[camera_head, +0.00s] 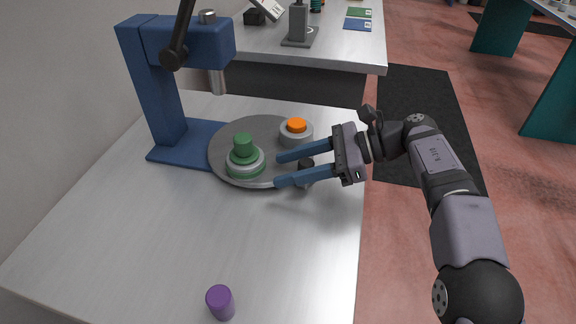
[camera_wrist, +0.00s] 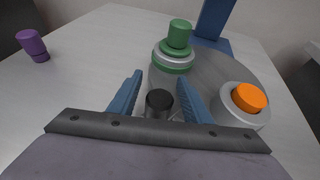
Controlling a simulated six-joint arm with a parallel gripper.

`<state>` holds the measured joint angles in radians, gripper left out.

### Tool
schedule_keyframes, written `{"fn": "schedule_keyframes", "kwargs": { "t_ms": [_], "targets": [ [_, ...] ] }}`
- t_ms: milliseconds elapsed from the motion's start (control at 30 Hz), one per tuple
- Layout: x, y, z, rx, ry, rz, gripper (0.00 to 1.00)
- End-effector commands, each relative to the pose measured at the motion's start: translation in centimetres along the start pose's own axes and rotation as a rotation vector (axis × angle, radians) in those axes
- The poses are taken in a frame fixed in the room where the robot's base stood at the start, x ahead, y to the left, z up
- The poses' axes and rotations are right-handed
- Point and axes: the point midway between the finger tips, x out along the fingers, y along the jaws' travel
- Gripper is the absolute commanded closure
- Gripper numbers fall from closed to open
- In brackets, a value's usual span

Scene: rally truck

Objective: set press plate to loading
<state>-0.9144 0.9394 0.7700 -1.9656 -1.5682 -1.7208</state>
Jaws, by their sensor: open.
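The press plate (camera_head: 222,150) is a round grey disc at the foot of the blue press (camera_head: 150,80). On it stand a grey holder with a green ring and a green peg (camera_head: 243,145), and a grey holder with an orange piece (camera_head: 296,126). A dark knob (camera_head: 305,164) stands at the plate's front right edge. My gripper (camera_head: 276,169) is open, with one blue finger on either side of the knob in the wrist view (camera_wrist: 158,103). I cannot tell whether the fingers touch it. The plate also shows in the wrist view (camera_wrist: 214,69).
A purple cylinder (camera_head: 220,302) stands alone near the table's front edge. The press's dark lever (camera_head: 178,40) and its ram (camera_head: 217,82) overhang the plate's back left. The table between the purple cylinder and the plate is clear.

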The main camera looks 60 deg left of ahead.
Motion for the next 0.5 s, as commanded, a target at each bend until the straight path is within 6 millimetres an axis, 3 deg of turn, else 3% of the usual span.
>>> {"fn": "schedule_keyframes", "kwargs": {
  "t_ms": [500],
  "targets": [
    [-6.3, -0.1, 0.1, -0.002, -0.001, -0.003, 0.56]
  ]
}}
